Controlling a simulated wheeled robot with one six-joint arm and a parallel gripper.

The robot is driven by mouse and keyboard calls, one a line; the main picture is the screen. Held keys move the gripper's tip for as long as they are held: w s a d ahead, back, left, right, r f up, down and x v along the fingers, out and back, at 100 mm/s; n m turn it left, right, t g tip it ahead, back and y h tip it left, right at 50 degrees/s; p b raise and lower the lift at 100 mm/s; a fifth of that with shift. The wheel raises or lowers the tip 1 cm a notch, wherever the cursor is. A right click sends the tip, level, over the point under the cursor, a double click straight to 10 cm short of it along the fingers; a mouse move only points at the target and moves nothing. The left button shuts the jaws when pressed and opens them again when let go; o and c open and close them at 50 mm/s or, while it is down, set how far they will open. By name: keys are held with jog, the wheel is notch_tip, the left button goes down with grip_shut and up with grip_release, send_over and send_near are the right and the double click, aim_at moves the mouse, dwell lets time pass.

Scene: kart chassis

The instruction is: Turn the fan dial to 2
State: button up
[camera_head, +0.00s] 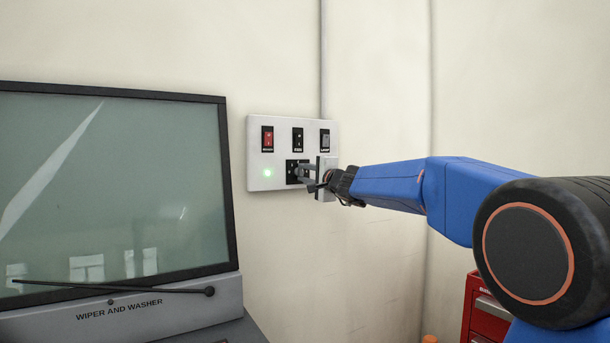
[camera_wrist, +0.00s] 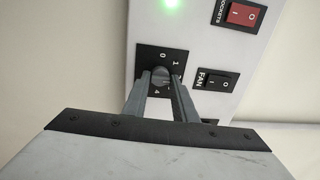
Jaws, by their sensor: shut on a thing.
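The fan dial (camera_wrist: 161,76) is a small dark round knob on a black square plate (camera_wrist: 146,57) with white numbers around it; 0, 1 and 4 are readable in the wrist view. My gripper (camera_wrist: 160,80) is shut on the dial, one finger on each side. The dial's pointer setting cannot be made out, and the fingers hide part of the plate. In the head view my gripper (camera_head: 302,174) reaches the black dial plate (camera_head: 291,172) on the white switch panel (camera_head: 256,145) from the right.
The panel holds a red rocker switch (camera_head: 267,138), a black FAN rocker switch (camera_head: 298,140) and a grey switch (camera_head: 325,139). A green light (camera_head: 267,173) glows at lower left. A framed glass display (camera_head: 110,190) with a wiper stands left. A red cabinet (camera_head: 484,312) is at lower right.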

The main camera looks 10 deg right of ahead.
jog(key=o, duration=1)
jog(key=shift+f, duration=0.1)
jog(key=shift+d, duration=0.1)
jog(key=v, duration=1.7)
jog(key=shift+s, duration=0.2)
jog(key=shift+f, duration=0.1)
jog(key=s+a+f+n+g+y, duration=0.1)
jog(key=s+a+f+n+g, duration=0.35)
jog(key=s+f, duration=0.55)
jog(key=s+a+f+n+g, duration=0.3)
jog(key=s+a+f+n, duration=0.2)
jog(key=s+f, duration=0.45)
jog(key=s+d+f+n+g+h, duration=0.2)
jog(key=s+d+f, duration=0.3)
jog(key=s+f, duration=0.5)
jog(key=s+d+f+n+g+h, duration=0.3)
jog(key=s+d+f+h, duration=0.1)
jog(key=s+f, duration=0.6)
jog(key=shift+s+d+f+h, duration=0.25)
jog(key=shift+d+f+h, duration=0.15)
jog(key=shift+d+f, duration=0.45)
